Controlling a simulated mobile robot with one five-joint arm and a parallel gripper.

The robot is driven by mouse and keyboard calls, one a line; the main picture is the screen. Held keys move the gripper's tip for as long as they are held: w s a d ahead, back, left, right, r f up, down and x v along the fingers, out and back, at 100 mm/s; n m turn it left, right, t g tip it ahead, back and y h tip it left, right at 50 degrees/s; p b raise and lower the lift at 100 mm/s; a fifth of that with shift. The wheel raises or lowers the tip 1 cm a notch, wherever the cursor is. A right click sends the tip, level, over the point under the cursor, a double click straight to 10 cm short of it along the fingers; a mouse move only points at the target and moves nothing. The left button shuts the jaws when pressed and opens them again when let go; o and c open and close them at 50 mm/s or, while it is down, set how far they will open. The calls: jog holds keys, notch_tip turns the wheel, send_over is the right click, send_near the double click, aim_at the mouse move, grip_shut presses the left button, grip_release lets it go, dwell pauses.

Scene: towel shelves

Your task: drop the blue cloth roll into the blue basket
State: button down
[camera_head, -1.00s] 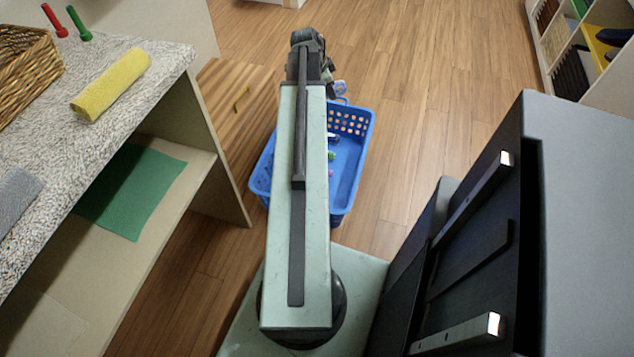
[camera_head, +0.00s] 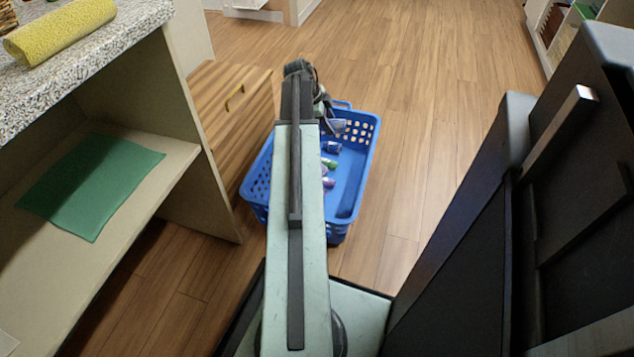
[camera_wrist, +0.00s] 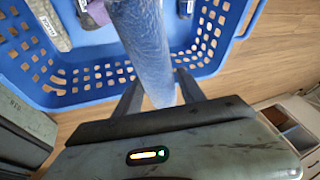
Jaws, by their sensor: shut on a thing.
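The blue cloth roll (camera_wrist: 147,45) stands out between the two fingers of my gripper (camera_wrist: 158,92) in the wrist view. My gripper is shut on it near its lower end in the picture. The blue basket (camera_wrist: 75,88) lies beyond the roll, its perforated wall crossing the view. In the head view, the basket (camera_head: 352,205) stands on the floor, partly hidden by my arm. Small items lie inside it. The gripper end is mostly hidden behind my arm there, over the basket's far part.
A wooden drawer front (camera_head: 237,98) stands left of the basket. A shelf unit at left has a green cloth (camera_head: 92,185) on its lower board and a yellow roll (camera_head: 60,30) on its speckled top. Open wooden floor (camera_head: 425,130) lies right of the basket.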

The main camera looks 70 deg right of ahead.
notch_tip(320, 180, down, 4)
jog(key=b, duration=0.2)
jog(key=shift+r+b, duration=0.1)
jog(key=shift+b, duration=0.3)
jog(key=shift+r, duration=0.1)
jog(key=c, duration=0.6)
grip_release()
jog(key=p+v, duration=0.7)
jog(key=v, duration=0.1)
jog(key=shift+d, duration=0.1)
jog(key=shift+s, duration=0.15)
